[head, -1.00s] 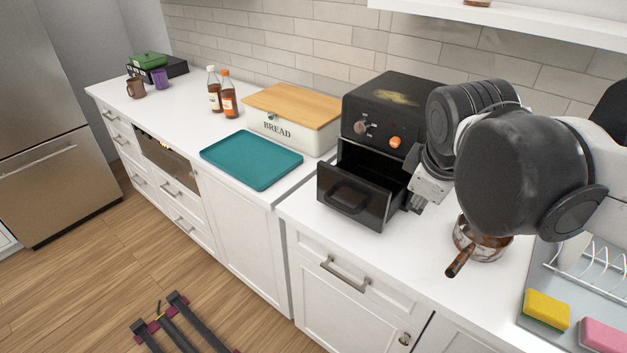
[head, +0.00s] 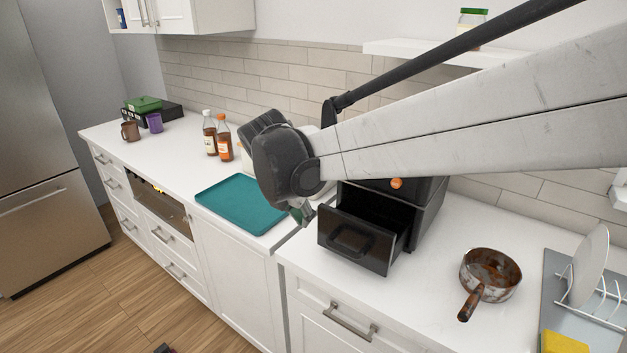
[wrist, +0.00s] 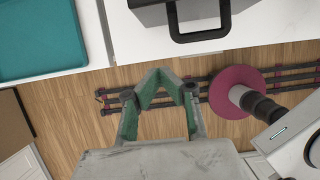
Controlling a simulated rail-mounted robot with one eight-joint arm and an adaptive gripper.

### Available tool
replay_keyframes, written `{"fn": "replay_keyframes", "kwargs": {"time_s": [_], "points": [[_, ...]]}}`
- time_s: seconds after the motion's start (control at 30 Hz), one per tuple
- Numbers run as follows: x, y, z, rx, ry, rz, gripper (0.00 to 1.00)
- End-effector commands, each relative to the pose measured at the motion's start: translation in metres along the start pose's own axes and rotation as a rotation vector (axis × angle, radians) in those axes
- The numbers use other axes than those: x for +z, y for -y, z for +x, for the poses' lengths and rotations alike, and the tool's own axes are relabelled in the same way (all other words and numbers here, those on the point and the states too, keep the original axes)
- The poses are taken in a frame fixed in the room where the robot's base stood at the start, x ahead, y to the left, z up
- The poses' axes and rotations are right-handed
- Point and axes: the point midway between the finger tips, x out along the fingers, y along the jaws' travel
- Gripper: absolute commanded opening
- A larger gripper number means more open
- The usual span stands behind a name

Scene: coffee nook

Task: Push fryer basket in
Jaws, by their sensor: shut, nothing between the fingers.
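The black fryer basket (head: 342,240) is pulled out of the dark air fryer (head: 431,215) on the counter, with its open inside showing. In the wrist view the basket's front (wrist: 150,14) and its dark loop handle (wrist: 200,37) show at the top. My gripper (wrist: 158,74) has its green-lined fingers meeting at the tips, shut and empty. It hangs in front of the counter edge, below and left of the handle in the wrist view, apart from it. In the head view my arm hides the gripper's fingertips and much of the fryer.
A teal tray (head: 240,215) lies left of the basket. Two bottles (head: 216,138) stand behind it. A rusty pan (head: 489,276) sits on the counter to the right, beside a dish rack (head: 590,310). The counter between fryer and pan is clear.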

Motion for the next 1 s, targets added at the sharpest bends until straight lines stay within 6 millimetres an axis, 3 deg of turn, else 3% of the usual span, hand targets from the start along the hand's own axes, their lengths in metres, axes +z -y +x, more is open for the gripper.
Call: {"fn": "replay_keyframes", "kwargs": {"time_s": [0.6, 0.8, 1.0], "points": [[0.004, 0.001, 0.1, 0.0, -0.001, 0.006, 0.0], [0.029, 0.001, 0.107, 0.001, -0.001, 0.006, 0.0], [0.037, 0.001, 0.111, 0.001, -0.001, 0.004, 0.0]]}}
